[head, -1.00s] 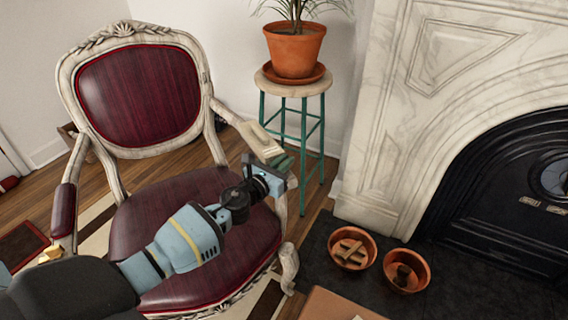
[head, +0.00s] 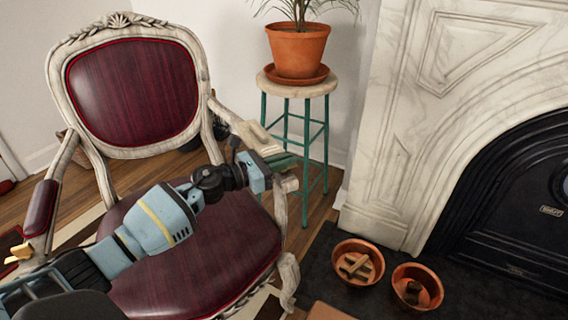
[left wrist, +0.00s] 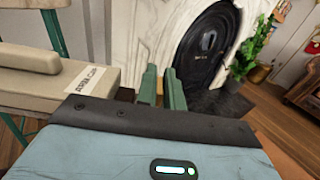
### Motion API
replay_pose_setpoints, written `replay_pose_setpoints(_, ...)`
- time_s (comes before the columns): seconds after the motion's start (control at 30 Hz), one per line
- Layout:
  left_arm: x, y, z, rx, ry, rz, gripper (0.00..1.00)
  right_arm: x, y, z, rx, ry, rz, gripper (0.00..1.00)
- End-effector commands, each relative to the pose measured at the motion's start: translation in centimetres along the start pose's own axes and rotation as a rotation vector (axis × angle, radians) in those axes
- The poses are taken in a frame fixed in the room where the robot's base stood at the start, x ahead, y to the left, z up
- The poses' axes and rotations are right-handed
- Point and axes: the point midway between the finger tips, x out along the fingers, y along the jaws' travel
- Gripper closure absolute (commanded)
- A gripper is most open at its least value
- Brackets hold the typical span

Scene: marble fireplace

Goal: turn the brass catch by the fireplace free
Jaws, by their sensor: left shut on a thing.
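My left gripper (head: 283,165) is over the chair's right armrest, well short of the fireplace front. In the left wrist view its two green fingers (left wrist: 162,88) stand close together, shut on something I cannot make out. The black fireplace front (head: 500,235) carries a small pale plate (head: 551,211); I cannot tell whether this is the brass catch. My right gripper is not in view.
The red armchair (head: 215,235) stands under my left arm. A stool (head: 327,85) bears a potted plant (head: 298,50). Two terracotta bowls (head: 345,277) (head: 404,293) with brown pieces inside sit on the dark hearth (head: 325,245). The white marble surround (head: 395,170) rises behind them.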

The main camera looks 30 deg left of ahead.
Motion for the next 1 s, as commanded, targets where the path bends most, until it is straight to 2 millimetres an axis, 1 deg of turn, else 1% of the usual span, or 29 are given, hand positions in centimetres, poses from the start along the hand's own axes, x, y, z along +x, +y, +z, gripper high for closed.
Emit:
replay_pose_setpoints(0.23, 0.0, 0.0, 0.2, 0.001, -0.002, 0.000, 1.00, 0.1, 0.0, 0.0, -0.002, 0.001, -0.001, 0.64)
replay_pose_setpoints(0.27, 0.0, 0.0, 0.2, 0.001, -0.002, 0.000, 0.90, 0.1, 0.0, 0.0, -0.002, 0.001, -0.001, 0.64)
replay_pose_setpoints(0.3, 0.0, 0.0, 0.2, 0.001, -0.002, 0.000, 0.84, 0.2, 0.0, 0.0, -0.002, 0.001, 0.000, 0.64)
replay_pose_setpoints(0.4, 0.0, 0.0, 0.1, 0.001, -0.002, 0.000, 0.71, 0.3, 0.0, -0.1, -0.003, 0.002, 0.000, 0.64)
replay_pose_setpoints(0.43, 0.0, 0.0, 0.1, 0.001, -0.002, 0.000, 0.69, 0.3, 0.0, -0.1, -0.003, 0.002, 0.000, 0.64)
replay_pose_setpoints(0.77, -0.3, 0.0, 0.0, 0.000, -0.001, 0.001, 0.69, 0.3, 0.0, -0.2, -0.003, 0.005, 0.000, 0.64)
replay_pose_setpoints(0.87, -1.1, 0.0, 0.0, 0.000, -0.001, 0.001, 0.69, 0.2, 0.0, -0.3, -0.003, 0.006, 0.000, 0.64)
replay_pose_setpoints(1.0, -3.1, 0.0, 0.0, 0.002, 0.001, 0.000, 0.69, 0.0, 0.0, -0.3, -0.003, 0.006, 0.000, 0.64)
